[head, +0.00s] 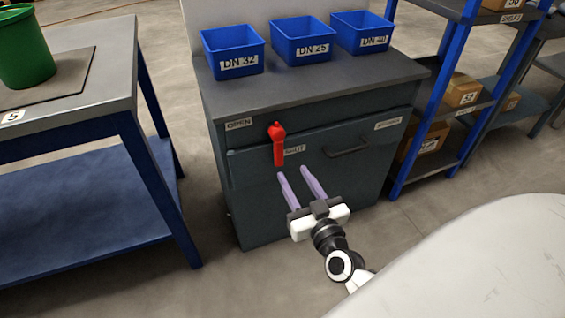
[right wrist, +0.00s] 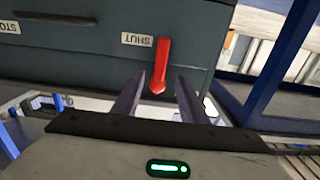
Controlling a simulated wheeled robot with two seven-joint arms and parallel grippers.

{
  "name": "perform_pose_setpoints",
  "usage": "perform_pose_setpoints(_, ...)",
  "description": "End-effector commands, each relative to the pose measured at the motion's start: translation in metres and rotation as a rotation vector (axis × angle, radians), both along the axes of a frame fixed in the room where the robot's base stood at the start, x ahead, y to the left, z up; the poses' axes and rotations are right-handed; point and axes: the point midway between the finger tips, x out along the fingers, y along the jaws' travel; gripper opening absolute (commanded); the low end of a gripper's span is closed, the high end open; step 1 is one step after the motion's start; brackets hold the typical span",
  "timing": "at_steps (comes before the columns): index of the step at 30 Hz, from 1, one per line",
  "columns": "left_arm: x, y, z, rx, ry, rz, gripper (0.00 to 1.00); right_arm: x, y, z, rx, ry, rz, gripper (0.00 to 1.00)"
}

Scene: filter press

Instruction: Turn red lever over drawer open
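The red lever (head: 279,146) is on the front of the grey drawer cabinet (head: 300,190) and hangs down from its pivot. Its lower end is near a label reading SHUT (head: 295,149); an OPEN label (head: 239,124) is at the upper left. In the right wrist view the lever (right wrist: 161,65) appears inverted, with the SHUT label (right wrist: 137,40) beside it. My right gripper (head: 294,172) is open, its two purple fingers apart and pointing at the cabinet front just below the lever. Nothing shows between the fingers. My left gripper is not in view.
A drawer handle (head: 347,147) is to the right of the lever. Blue bins (head: 232,62) stand on the cabinet top. A workbench (head: 95,105) with a green bucket (head: 24,50) is at the left, and blue shelving (head: 437,90) at the right. Floor is clear before the cabinet.

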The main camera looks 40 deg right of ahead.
Motion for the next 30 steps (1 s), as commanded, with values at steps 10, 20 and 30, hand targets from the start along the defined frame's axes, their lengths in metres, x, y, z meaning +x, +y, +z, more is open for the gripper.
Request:
perform_pose_setpoints(10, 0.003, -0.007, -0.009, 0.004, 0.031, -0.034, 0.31, 0.063, -0.014, 0.001, 0.000, -0.003, 0.001, 0.39)
perform_pose_setpoints(20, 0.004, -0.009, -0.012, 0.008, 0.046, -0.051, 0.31, 0.086, -0.020, 0.001, 0.000, 0.000, 0.002, 0.39)
perform_pose_setpoints(30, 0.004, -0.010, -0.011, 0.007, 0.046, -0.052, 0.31, 0.086, -0.020, 0.001, 0.000, 0.001, 0.003, 0.17)
